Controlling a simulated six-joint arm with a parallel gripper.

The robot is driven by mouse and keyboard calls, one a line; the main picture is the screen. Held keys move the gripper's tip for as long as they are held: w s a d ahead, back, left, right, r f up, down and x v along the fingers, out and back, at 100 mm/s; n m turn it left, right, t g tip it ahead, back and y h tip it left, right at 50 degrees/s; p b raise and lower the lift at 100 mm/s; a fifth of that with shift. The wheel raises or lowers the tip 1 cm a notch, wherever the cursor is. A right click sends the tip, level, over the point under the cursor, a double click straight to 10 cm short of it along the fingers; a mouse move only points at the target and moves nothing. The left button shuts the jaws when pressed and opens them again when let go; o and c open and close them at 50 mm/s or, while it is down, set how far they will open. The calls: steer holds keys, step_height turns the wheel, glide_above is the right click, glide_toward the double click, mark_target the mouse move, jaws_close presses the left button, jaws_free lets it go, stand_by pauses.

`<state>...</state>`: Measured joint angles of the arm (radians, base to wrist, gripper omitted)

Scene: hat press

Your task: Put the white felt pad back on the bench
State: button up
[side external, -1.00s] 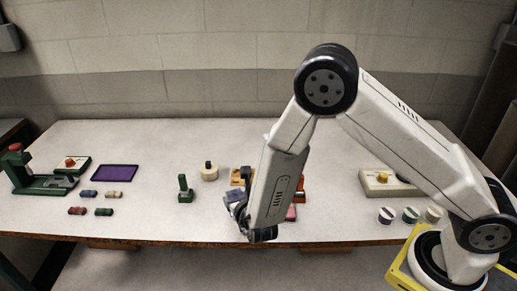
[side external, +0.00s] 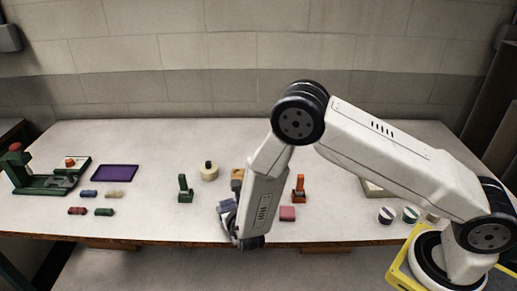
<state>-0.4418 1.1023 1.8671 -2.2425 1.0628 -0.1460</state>
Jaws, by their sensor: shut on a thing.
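My gripper (side external: 233,228) is low over the front edge of the bench (side external: 330,228), left of the orange-red stand. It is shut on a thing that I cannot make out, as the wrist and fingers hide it. I cannot pick out the white felt pad in the side view. A bluish piece (side external: 226,206) shows right by the fingers; I cannot tell whether it is held or lies on the bench behind them.
A green stand (side external: 185,190) and a round cream pot (side external: 209,171) stand left of my gripper. A purple mat (side external: 115,172), several small blocks and a green press (side external: 35,178) are far left.

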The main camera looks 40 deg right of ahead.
steer(key=shift+f, duration=0.5)
steer(key=shift+f, duration=0.15)
steer(key=o, duration=1.2)
steer(key=shift+c, duration=0.2)
steer(key=shift+s+r, duration=0.1)
steer(key=shift+r, duration=0.1)
steer(key=shift+v, duration=0.75)
steer(key=v, duration=1)
steer(key=shift+s, duration=0.15)
